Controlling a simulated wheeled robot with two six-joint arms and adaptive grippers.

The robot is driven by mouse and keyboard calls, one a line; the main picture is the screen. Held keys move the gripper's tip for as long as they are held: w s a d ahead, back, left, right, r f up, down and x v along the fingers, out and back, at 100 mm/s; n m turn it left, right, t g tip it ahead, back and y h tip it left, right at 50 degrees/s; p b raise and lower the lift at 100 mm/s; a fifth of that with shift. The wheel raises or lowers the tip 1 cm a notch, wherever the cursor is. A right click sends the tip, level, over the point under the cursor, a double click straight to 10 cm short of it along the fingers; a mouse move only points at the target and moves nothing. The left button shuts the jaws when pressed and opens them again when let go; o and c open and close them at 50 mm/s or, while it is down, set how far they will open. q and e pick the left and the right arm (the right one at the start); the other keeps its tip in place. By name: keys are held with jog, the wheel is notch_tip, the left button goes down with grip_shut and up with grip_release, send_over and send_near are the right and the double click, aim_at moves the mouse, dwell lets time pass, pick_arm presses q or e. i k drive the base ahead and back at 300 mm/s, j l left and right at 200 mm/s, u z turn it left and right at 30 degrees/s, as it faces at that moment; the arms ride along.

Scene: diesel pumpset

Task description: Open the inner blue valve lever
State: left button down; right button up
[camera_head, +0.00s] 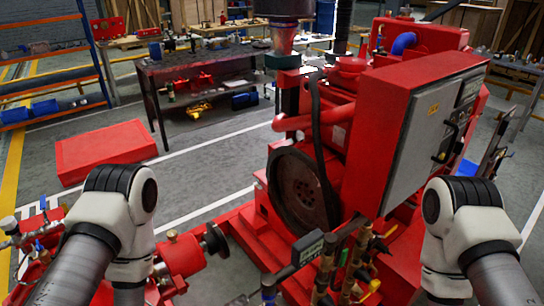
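Small blue levers (40,246) show on the brass and steel valve fittings at the lower left, beside my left arm. Another small blue part (268,291) shows on a fitting at the bottom centre. I cannot tell which one is the inner blue valve lever, nor its exact angle. The red pumpset (360,120) fills the middle and right. My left arm comes in from the lower left and my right arm from the lower right. Both bend downward at white joints and leave the bottom of the picture. Neither gripper's fingers show.
Brass valves with yellow handles (374,286) and a dark box (307,248) stand at the bottom centre. A black flywheel (297,190) and a red cabinet (420,130) rise between my arms. A red block (105,150) lies on the floor. A workbench (200,70) stands behind.

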aim_at(42, 198)
jog(key=u, duration=1.6)
